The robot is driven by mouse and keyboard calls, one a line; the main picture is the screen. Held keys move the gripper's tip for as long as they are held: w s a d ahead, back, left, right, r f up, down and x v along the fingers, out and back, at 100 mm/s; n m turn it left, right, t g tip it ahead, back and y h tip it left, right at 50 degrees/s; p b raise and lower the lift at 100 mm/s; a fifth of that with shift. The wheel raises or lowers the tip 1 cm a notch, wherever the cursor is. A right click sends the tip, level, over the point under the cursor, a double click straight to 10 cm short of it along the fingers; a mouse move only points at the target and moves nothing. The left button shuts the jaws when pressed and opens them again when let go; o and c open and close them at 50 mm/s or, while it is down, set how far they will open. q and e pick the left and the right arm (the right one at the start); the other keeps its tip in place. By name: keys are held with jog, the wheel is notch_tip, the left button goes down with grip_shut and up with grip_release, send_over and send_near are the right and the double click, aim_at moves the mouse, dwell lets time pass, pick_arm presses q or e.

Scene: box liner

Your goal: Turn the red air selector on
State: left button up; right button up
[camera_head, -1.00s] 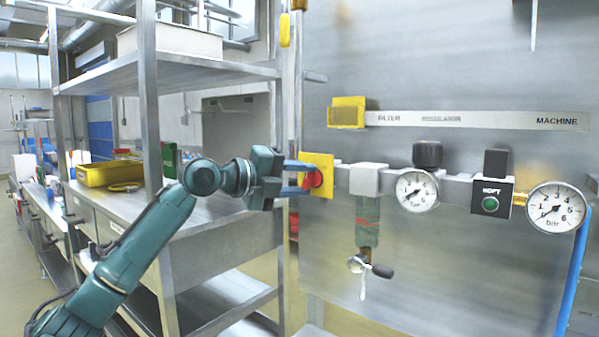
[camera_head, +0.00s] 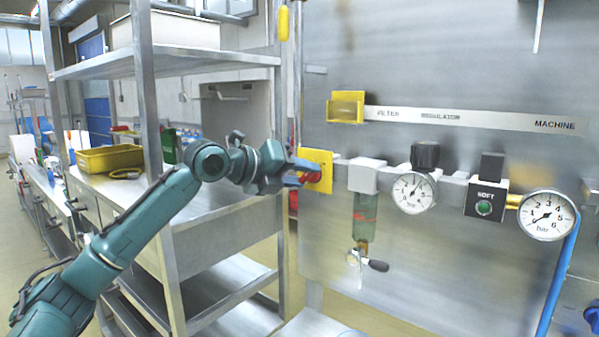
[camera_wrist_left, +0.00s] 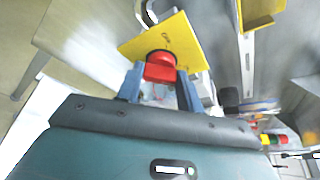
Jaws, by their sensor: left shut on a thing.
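The red air selector (camera_head: 313,174) is a red knob on a yellow square plate (camera_head: 325,172) at the left end of the air line on the metal panel. It also shows in the left wrist view as a red knob (camera_wrist_left: 160,68) before the yellow plate (camera_wrist_left: 172,43). My left gripper (camera_head: 300,175) is shut on the knob, one blue finger on each side. The gripper looks rolled at an angle in the head view. The fingers partly hide the knob there. My right gripper is not in view.
Right of the selector are a filter bowl (camera_head: 364,218), a round gauge (camera_head: 413,193), a black block with a green button (camera_head: 484,208) and a second gauge (camera_head: 546,215). A metal shelf (camera_head: 215,210) with a yellow bin (camera_head: 110,158) stands at the left, beside my arm.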

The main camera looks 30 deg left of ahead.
pick_arm(q)
jog(key=o, duration=1)
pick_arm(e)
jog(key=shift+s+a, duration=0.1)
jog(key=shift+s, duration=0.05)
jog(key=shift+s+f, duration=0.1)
pick_arm(q)
jog(key=shift+s+a, duration=0.15)
jog(key=shift+s, duration=0.15)
jog(key=b+v, duration=0.6)
jog(key=v, duration=0.6)
jog(key=shift+s+r+b, duration=0.15)
jog(key=shift+s+b, duration=0.15)
jog(key=shift+b, duration=0.1)
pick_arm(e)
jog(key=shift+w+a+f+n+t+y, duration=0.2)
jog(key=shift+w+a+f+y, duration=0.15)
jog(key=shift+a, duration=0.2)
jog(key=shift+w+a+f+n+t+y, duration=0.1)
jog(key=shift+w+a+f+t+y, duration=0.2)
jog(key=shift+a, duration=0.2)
